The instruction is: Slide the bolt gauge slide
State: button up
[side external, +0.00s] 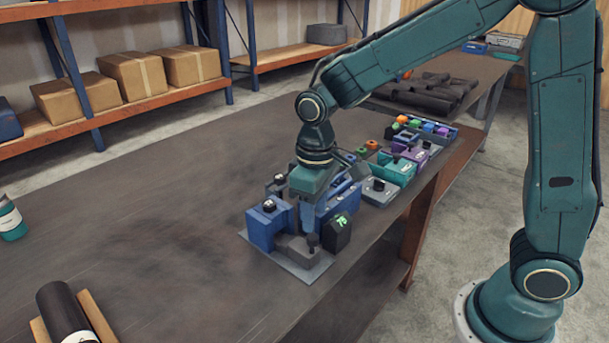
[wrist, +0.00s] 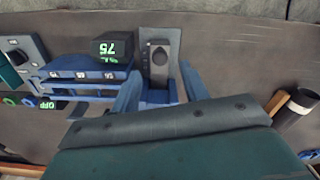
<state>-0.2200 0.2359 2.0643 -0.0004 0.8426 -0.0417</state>
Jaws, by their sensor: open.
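The bolt gauge (side external: 262,226) is a blue fixture on a grey base plate (side external: 303,272) near the table's front edge. A grey slide part with a dark upright knob (side external: 313,241) sits at its near side. In the wrist view a grey slide with a dark knob (wrist: 159,56) lies in line with the gap between my fingers. My gripper (side external: 312,222) is open and pointing down over the fixture. Its two blue fingers (wrist: 160,78) stand on either side of the slide's lower end. Whether they touch it cannot be told. The gripper body hides part of the fixture.
A black block marked 75 (wrist: 115,47) stands close beside the slide. Teal and grey fixtures (side external: 392,170) fill the table behind. A dark pipe (side external: 66,312) rests at front left. The table's left side is mostly clear.

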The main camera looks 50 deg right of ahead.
notch_tip(320, 180, up, 8)
jog(key=shift+f, duration=0.2)
dwell(0.4)
jog(key=s+d+r+m+t, duration=0.1)
jog(key=s+d+t, duration=0.1)
jog(key=s, duration=0.4)
jog(key=s+d+r+m+t, duration=0.1)
jog(key=s+d+r, duration=0.1)
jog(key=s, duration=0.4)
jog(key=s+d+r+m+t, duration=0.1)
jog(key=s+d+t, duration=0.1)
jog(key=s+d, duration=0.2)
jog(key=shift+s+r+t, duration=0.3)
jog(key=shift+s, duration=0.7)
